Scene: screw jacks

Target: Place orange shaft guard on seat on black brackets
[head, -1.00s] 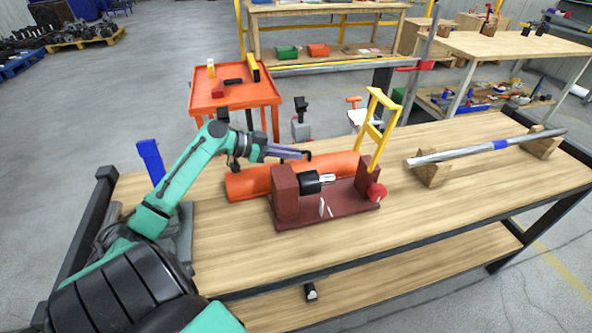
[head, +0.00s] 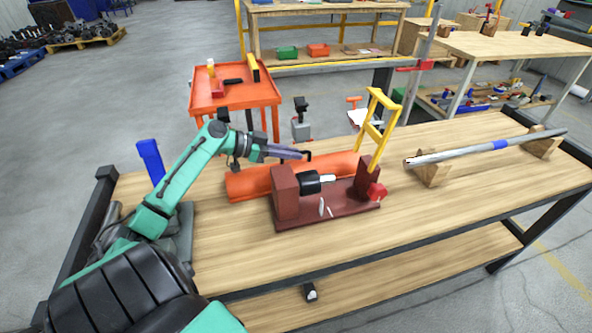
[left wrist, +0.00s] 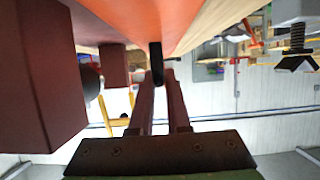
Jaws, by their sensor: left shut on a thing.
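The orange shaft guard (head: 250,184) is a long rounded cover lying along the table behind the dark red fixture (head: 286,194). My left gripper (head: 303,154) is above the guard, its purple-grey fingers shut on a small black handle (left wrist: 155,62) at the guard's top. In the left wrist view, the guard (left wrist: 130,18) fills the top, and the fingers reach up to the handle. A black coupling (head: 309,182) with a bright shaft end sits between the fixture's uprights. I cannot clearly make out the black brackets. The right gripper does not show.
A yellow frame (head: 375,125) stands at the fixture's right upright, and a red knob (head: 377,191) sticks out in front. A long metal shaft (head: 460,153) rests on wooden blocks at right. The table front (head: 400,240) is clear. An orange cart (head: 232,97) stands behind.

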